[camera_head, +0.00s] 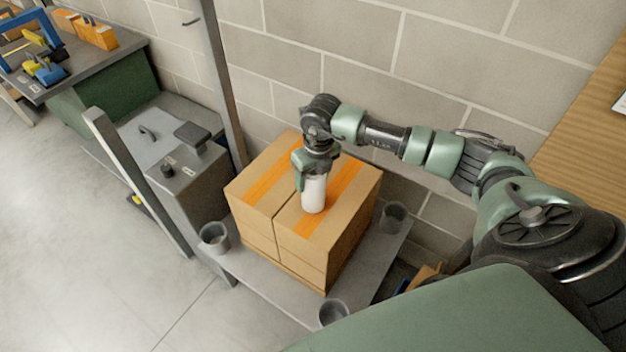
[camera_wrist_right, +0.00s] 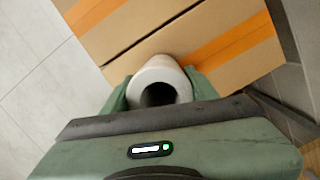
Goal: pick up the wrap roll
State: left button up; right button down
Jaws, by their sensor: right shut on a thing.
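The wrap roll (camera_head: 314,194) is a white upright cylinder at the top of the taped cardboard boxes (camera_head: 335,222). My right gripper (camera_head: 312,176) comes down on it from above and is shut on it. In the right wrist view the white ring end of the roll (camera_wrist_right: 160,80) with its dark hollow core shows between the green fingers of my right gripper (camera_wrist_right: 158,92). I cannot tell whether the roll's lower end touches the box top. My left gripper is not in view.
The boxes stand on a grey platform (camera_head: 262,285) with dark cups (camera_head: 214,236) at its corners, against a block wall. A grey metal machine (camera_head: 180,165) stands to the left. A wooden surface (camera_head: 580,125) is at the right.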

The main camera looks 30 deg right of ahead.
notch_tip(320, 180, up, 20)
jog(key=b, duration=0.4)
jog(key=c, duration=1.4)
grip_release()
jog(key=c, duration=0.4)
jog(key=shift+o, duration=0.2)
